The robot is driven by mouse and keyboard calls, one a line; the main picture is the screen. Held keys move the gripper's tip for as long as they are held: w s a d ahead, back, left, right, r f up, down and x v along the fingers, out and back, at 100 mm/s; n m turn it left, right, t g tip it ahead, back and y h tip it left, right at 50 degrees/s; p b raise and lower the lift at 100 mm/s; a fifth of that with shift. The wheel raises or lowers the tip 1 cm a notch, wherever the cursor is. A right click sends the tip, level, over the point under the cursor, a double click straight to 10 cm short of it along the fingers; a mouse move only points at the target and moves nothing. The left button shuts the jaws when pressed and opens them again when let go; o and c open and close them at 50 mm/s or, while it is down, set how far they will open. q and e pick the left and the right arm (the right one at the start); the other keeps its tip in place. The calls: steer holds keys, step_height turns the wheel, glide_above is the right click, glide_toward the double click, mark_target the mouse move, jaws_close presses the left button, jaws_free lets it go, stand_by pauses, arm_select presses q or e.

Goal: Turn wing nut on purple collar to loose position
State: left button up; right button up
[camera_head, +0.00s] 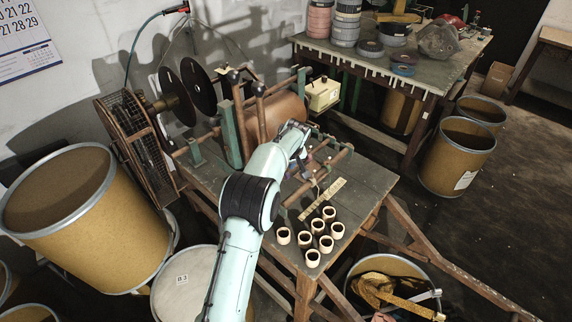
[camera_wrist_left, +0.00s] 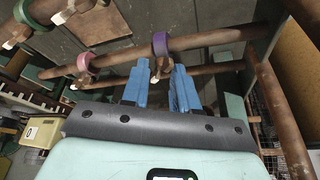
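The purple collar (camera_wrist_left: 160,44) sits around a brown rod in the left wrist view. Its wing nut (camera_wrist_left: 156,72) is a small tan piece below the collar, between my fingertips. My left gripper (camera_wrist_left: 157,72) has two blue fingers spread apart, one on each side of the wing nut. I cannot tell whether either finger touches it. In the head view my left gripper (camera_head: 300,152) is at the rods over the bench, and my arm and hand hide much of that spot. My right gripper is in neither view.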

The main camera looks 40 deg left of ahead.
arm_select(q)
jaws_close()
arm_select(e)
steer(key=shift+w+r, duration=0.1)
arm_select(q)
steer(key=shift+w+r+n+p, duration=0.15)
steer(key=shift+n+p, duration=0.25)
steer(key=shift+n, duration=0.4)
steer(key=shift+d+n+g+y, duration=0.1)
steer(key=shift+n+g+y, duration=0.35)
steer(key=shift+n, duration=0.35)
steer(key=n+g, duration=0.1)
steer(key=n, duration=0.2)
steer(key=shift+w+p, duration=0.15)
steer(key=shift+p, duration=0.15)
steer(key=shift+n+g, duration=0.85)
steer(key=shift+n, duration=0.95)
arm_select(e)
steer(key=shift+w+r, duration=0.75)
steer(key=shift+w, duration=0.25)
arm_select(q)
steer(key=shift+n, duration=0.3)
